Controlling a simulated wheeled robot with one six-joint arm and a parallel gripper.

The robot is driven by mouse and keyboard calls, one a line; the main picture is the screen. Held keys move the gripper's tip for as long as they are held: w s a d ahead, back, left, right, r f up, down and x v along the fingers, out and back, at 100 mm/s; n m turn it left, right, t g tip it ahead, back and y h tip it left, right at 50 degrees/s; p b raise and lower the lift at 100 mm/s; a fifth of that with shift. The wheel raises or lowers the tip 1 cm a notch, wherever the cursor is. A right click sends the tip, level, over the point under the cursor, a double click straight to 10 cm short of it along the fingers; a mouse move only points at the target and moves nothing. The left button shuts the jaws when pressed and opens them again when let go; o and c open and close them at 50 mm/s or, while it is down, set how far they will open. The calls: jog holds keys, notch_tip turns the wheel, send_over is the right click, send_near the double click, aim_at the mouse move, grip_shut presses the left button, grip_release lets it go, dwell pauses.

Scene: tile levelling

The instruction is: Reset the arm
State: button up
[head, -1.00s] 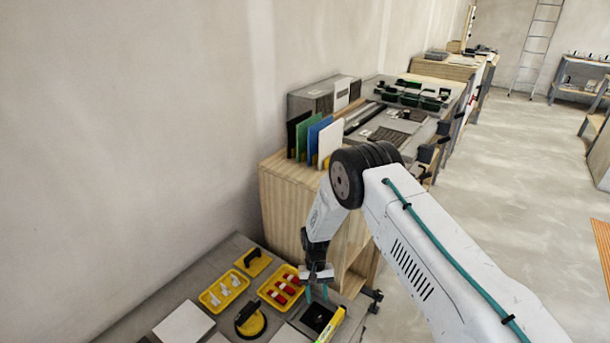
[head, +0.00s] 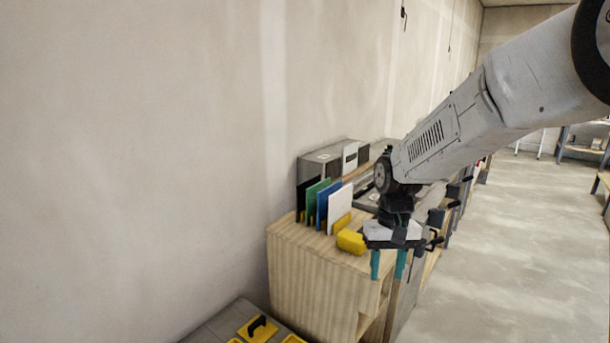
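My gripper (head: 388,264) hangs at the end of my arm, pointing down, in front of the near edge of the wooden cabinet. Its two teal fingers are apart, with a gap between them and nothing seen in it. It is open. My arm reaches in from the upper right and its links hide part of the bench behind.
The wooden cabinet (head: 312,277) carries upright black, green, blue and white boards (head: 340,208) and a yellow object (head: 350,241) close beside my gripper. A low grey table with yellow items (head: 258,329) shows at the bottom. The floor (head: 510,240) at right is clear.

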jog(key=s+d+r+t, duration=0.1)
jog(key=s+d+r, duration=0.2)
jog(key=s+r, duration=0.35)
jog(key=s+d+r+t, duration=0.1)
jog(key=s+d+r, duration=0.25)
jog(key=s, duration=0.55)
jog(key=s+d, duration=0.2)
jog(key=s, duration=1.1)
jog(key=shift+d+r+m+t, duration=0.15)
jog(key=shift+r+m+t, duration=0.15)
jog(key=shift+r+t, duration=0.1)
